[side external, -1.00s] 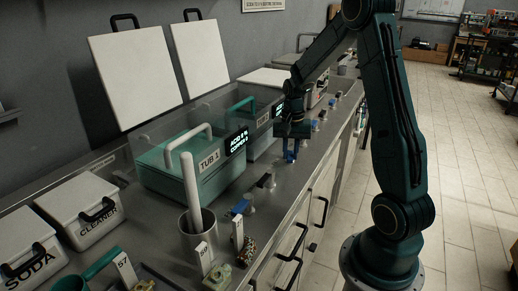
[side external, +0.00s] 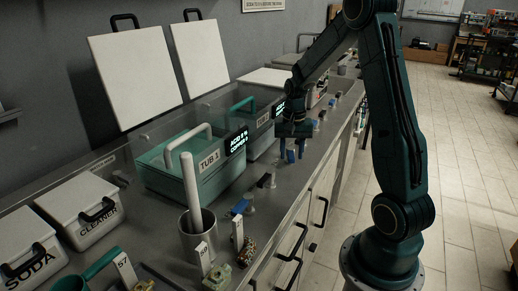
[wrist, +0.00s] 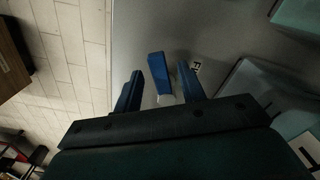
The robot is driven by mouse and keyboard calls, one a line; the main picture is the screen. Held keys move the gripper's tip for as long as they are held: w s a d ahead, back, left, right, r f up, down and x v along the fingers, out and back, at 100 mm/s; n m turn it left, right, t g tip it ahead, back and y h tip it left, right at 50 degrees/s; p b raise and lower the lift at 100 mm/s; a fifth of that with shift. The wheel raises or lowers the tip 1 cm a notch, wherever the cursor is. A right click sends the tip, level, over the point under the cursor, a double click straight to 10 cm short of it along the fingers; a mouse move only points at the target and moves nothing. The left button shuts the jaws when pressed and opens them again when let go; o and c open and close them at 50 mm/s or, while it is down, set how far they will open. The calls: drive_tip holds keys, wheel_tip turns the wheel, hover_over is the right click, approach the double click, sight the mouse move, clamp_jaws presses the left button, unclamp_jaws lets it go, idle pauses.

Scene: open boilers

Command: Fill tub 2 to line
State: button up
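My gripper (side external: 292,147) points down at the bench front edge, over a blue valve lever. In the wrist view the blue lever (wrist: 159,73) lies between the two spread fingers of my gripper (wrist: 160,88), with a gap on each side. Whether the fingertips reach down around it is hard to tell. A tub with a green handle (side external: 262,145), behind Tub 1, stands left of my gripper; its name label is too small to read and my arm partly covers its dark display. Tub 1 (side external: 190,172) is nearer, filled with greenish liquid, with a display reading acid and copper.
More valves (side external: 242,207) line the bench front edge. A metal cup with a white rod (side external: 190,180), and soda (side external: 30,245) and cleaner (side external: 88,210) boxes stand nearer. White lids (side external: 137,75) lean on the wall.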

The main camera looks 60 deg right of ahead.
sight(291, 155)
wheel_tip(291, 155, up, 14)
idle(0.7)
drive_tip(key=shift+f, duration=0.1)
idle(6.6)
